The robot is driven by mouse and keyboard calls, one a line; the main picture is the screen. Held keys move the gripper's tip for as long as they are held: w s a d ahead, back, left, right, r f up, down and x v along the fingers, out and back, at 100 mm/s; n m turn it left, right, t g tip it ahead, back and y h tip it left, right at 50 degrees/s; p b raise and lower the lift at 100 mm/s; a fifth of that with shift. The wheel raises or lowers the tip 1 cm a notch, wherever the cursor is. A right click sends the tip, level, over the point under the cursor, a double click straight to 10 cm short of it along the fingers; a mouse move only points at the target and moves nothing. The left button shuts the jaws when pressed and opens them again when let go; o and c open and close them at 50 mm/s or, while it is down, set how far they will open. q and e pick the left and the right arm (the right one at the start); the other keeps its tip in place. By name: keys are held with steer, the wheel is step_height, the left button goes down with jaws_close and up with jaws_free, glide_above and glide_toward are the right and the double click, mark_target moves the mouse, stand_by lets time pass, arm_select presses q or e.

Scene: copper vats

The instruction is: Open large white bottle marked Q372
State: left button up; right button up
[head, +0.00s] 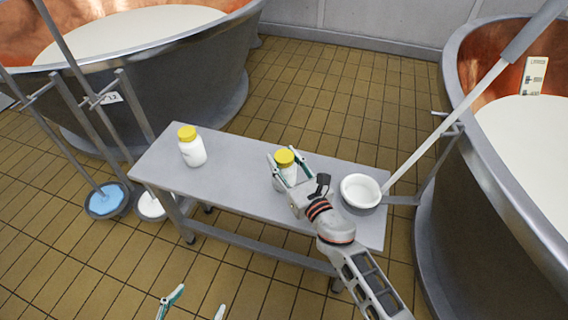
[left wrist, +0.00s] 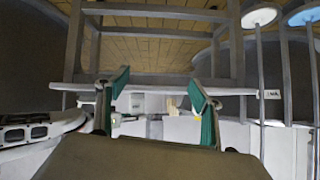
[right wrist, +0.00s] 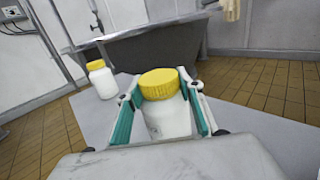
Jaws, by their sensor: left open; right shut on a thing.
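Two white bottles with yellow lids stand upright on a grey bench. One bottle (head: 192,149) is at the bench's left part; it also shows in the right wrist view (right wrist: 102,82). Its marking is too small to read. My right gripper (head: 285,156) is shut around the body of the other bottle (right wrist: 168,118), below its yellow lid (right wrist: 160,83), which is on. That bottle's marking is mostly hidden by the fingers, so I cannot tell which is Q372. My left gripper (head: 199,298) is open and empty, low in front of the bench, away from both bottles.
The bench (head: 238,176) has free room between the bottles. A white round bowl (head: 360,190) with a long handle is at its right end. Large copper-lined vats (head: 170,85) stand behind left and at right (head: 450,190). Long-handled tools (head: 105,200) hang at the left.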

steer(key=shift+s+d+p, duration=0.1)
steer(key=shift+p, duration=0.3)
step_height(320, 180, up, 3)
steer(key=shift+f+p, duration=0.1)
steer(key=shift+p, duration=0.7)
steer(key=shift+w+r+p, duration=0.2)
steer(key=shift+r+p, duration=0.35)
steer(key=shift+r, duration=0.45)
step_height(320, 180, up, 4)
steer(key=p, duration=0.2)
steer(key=shift+r+p, duration=0.15)
steer(key=shift+p, duration=0.25)
arm_select(q)
step_height(320, 180, up, 7)
steer(key=s+p, duration=0.1)
steer(key=p, duration=0.6)
steer(key=shift+a+f+n+p, duration=0.2)
steer(key=shift+n+p, duration=0.1)
steer(key=shift+p, duration=0.05)
arm_select(e)
step_height(320, 180, up, 10)
steer(key=shift+s+r, duration=0.15)
arm_select(q)
steer(key=shift+f, duration=0.15)
